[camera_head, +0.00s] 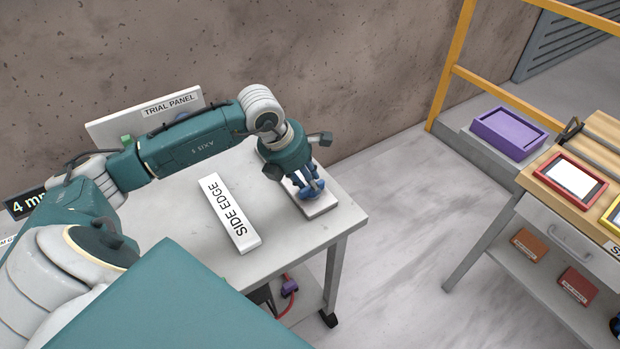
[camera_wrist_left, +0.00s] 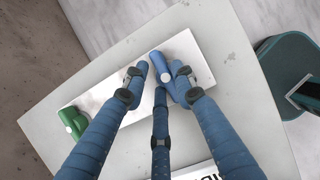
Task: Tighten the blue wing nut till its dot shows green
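The blue wing nut (camera_wrist_left: 160,62) sits on a pale plate (camera_wrist_left: 116,92), with a white stud end showing at its middle. The plate also shows in the head view (camera_head: 322,208), on the grey table. A green wing nut (camera_wrist_left: 72,122) is at the plate's other end. My left gripper (camera_wrist_left: 160,80) points down over the blue nut, its three blue fingers spread around it. A small gap shows at the left finger; contact at the right finger is unclear. In the head view my left gripper (camera_head: 307,186) hides the nut. I see no coloured dot. My right gripper is out of view.
A white "SIDE EDGE" bar (camera_head: 230,213) lies on the table (camera_head: 340,222) left of the plate. A "TRIAL PANEL" board (camera_head: 110,122) stands behind my arm. A purple tray (camera_head: 508,135) and a wooden-topped bench (camera_head: 545,188) are at the right, across open floor.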

